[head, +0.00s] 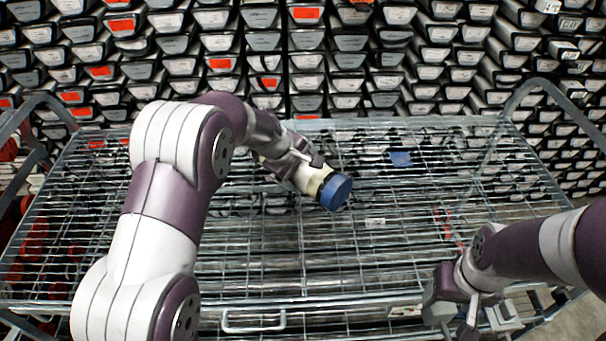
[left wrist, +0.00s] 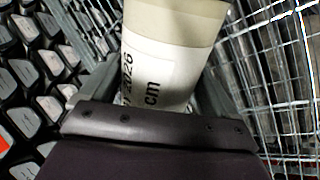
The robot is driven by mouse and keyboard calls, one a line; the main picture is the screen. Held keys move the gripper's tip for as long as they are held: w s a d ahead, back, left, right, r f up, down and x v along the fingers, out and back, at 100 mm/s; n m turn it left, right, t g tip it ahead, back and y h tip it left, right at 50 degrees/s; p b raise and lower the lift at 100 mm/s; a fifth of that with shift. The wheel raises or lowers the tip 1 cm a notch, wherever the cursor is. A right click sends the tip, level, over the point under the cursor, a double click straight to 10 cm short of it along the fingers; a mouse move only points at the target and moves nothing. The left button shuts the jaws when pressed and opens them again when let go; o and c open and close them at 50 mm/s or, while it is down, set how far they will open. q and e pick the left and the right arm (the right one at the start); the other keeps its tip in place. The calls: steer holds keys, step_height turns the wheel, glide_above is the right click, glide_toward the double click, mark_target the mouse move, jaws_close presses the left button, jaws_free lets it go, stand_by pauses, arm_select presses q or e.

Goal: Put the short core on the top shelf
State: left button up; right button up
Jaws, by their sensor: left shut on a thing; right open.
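The short core (head: 310,176) is a cream tube with a blue end cap (head: 336,192). My left gripper (head: 297,165) is shut on it, over the wire top shelf (head: 270,262) of a cart. The core points toward the right and front in the head view; whether it touches the mesh I cannot tell. In the left wrist view the core (left wrist: 170,65) lies between the fingers, with a white printed label reading "cm". My right gripper (head: 470,318) is open and empty at the shelf's front right edge.
Metal end rails (head: 560,110) rise at the cart's left and right. Stacked trays with white and orange labels (head: 305,14) fill the wall behind. A blue patch (head: 400,158) shows at the mesh, on or below it. The mesh looks mostly clear.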

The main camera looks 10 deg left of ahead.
arm_select(q)
steer(key=shift+w+a+f, duration=0.15)
steer(key=shift+w, duration=0.3)
steer(key=shift+w+a+f, duration=0.15)
steer(key=shift+w, duration=0.3)
step_height(320, 180, down, 4)
steer(key=shift+f+b, duration=0.1)
steer(key=shift+b, duration=0.2)
steer(key=o, duration=1.8)
steer(key=shift+s+f, duration=0.15)
steer(key=shift+r, duration=0.3)
steer(key=s+v, duration=0.1)
steer(key=v, duration=1.1)
steer(key=s+f+m+g+y, duration=0.25)
steer(key=s+m, duration=0.35)
steer(key=s, duration=0.5)
steer(key=s+f+m+g+y, duration=0.1)
steer(key=s+f+m, duration=0.2)
steer(key=s+m, duration=0.55)
steer(key=r+p, duration=0.1)
steer(key=s+r+n+p, duration=0.1)
steer(key=r+p, duration=0.1)
steer(key=r+n+p, duration=0.1)
steer(key=p, duration=0.1)
steer(key=shift+s+r+h, duration=0.2)
steer(key=shift+s+h, duration=0.05)
steer(key=shift+s, duration=0.15)
